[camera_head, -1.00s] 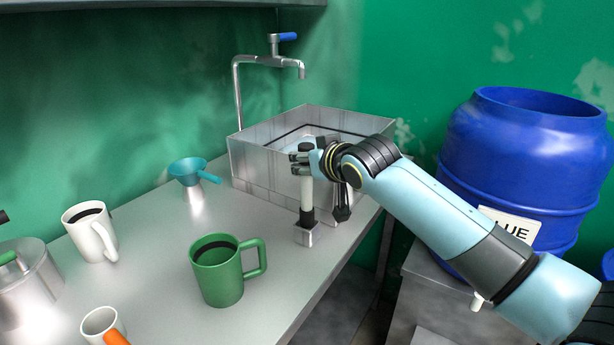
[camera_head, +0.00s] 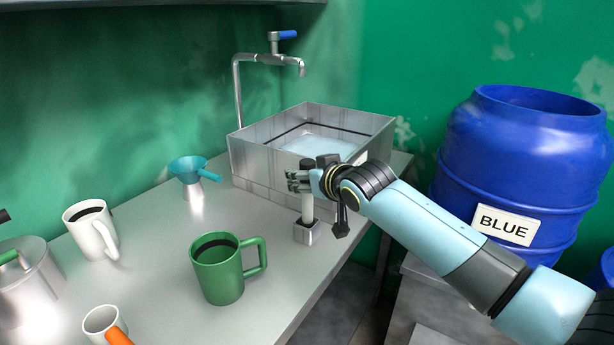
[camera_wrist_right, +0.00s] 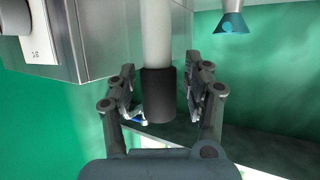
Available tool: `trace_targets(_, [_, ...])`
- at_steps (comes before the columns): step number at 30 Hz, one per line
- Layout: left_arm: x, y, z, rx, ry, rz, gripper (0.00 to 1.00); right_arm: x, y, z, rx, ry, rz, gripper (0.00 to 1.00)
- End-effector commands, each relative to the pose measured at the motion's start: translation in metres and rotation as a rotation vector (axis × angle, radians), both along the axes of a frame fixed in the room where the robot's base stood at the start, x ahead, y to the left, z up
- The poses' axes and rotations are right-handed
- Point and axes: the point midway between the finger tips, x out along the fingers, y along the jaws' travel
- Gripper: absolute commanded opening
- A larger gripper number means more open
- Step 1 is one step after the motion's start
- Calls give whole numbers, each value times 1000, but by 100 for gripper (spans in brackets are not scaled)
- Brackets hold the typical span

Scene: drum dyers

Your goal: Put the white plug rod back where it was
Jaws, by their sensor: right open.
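The white plug rod (camera_head: 307,206) stands upright in a small square metal socket (camera_head: 306,234) near the table's right edge, in front of the sink. Its lower end is hidden inside the socket. Its black cap (camera_head: 307,164) is at the top. My left gripper is not in view.
A metal sink (camera_head: 262,160) with pale liquid stands behind the rod, under a tap (camera_head: 300,66). A green mug (camera_head: 217,270), a white mug (camera_head: 92,230) and a teal funnel (camera_head: 188,168) are to the left. A blue barrel (camera_head: 520,150) stands right of the table.

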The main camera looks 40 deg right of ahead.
Motion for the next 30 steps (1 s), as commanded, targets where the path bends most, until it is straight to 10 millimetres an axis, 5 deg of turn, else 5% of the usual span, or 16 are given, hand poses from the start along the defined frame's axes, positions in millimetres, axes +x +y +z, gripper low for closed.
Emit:
trace_targets(7, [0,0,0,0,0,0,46,-13,1,6,-2,1,1,51])
trace_targets(21, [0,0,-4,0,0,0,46,-99,13,43,-3,0,1,51])
trace_targets(30, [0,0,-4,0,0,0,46,-111,11,36,-2,20,-4,51])
